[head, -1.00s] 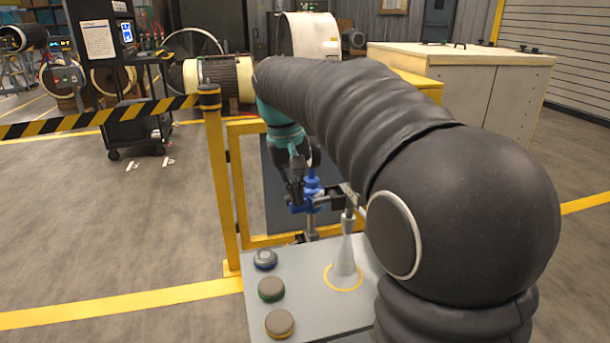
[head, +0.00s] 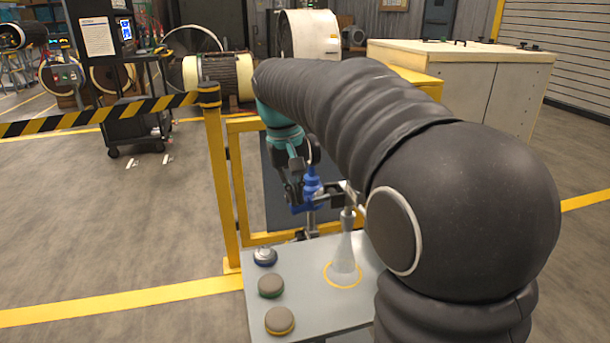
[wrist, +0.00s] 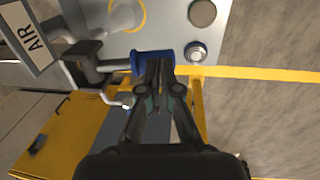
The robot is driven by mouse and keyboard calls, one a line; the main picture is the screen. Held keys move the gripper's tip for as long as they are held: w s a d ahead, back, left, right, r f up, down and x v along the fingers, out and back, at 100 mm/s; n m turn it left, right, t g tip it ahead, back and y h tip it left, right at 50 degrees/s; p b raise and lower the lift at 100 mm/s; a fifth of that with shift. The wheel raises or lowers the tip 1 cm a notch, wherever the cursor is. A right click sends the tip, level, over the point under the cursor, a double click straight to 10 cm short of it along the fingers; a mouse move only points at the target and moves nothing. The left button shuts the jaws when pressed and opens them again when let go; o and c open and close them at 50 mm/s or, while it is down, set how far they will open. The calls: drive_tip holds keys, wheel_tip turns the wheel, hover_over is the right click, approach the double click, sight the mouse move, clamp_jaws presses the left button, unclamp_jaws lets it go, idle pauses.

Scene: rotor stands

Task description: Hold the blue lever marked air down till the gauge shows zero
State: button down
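The blue lever (head: 305,207) is on the stand just beyond the grey panel, below a blue fitting (head: 312,184). In the wrist view a blue part (wrist: 148,60) shows directly at my fingertips. The white AIR plate (wrist: 34,42) is at the upper left of that view. My gripper (head: 294,200) points down at the lever, its fingers together. In the wrist view its fingertips (wrist: 158,72) overlap the blue part; whether they touch it I cannot tell. I can make out no gauge face, so its reading is hidden.
The grey panel (head: 307,305) carries several round buttons, including a blue-ringed one (head: 265,256), and a pale cone (head: 345,255). A yellow post (head: 220,185) and striped barrier (head: 90,119) stand to the left. Open floor lies left of the panel.

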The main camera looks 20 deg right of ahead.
drive_tip(key=shift+f, duration=0.15)
drive_tip(key=shift+a+r+p, duration=0.1)
drive_tip(key=shift+r+p, duration=0.4)
wheel_tip(320, 180, up, 13)
drive_tip(key=a, duration=0.2)
drive_tip(key=shift+a+p, duration=0.4)
drive_tip(key=shift+p, duration=0.05)
drive_tip(key=s+d+f+t, duration=0.2)
drive_tip(key=s+f, duration=0.8)
drive_tip(key=s, duration=0.1)
drive_tip(key=s+d+f+t+y, duration=0.1)
drive_tip(key=s+d+f+t, duration=0.1)
drive_tip(key=s+f, duration=0.8)
drive_tip(key=shift+s+d+t+y, duration=0.3)
drive_tip(key=shift+s+t, duration=0.5)
drive_tip(key=shift+s, duration=0.2)
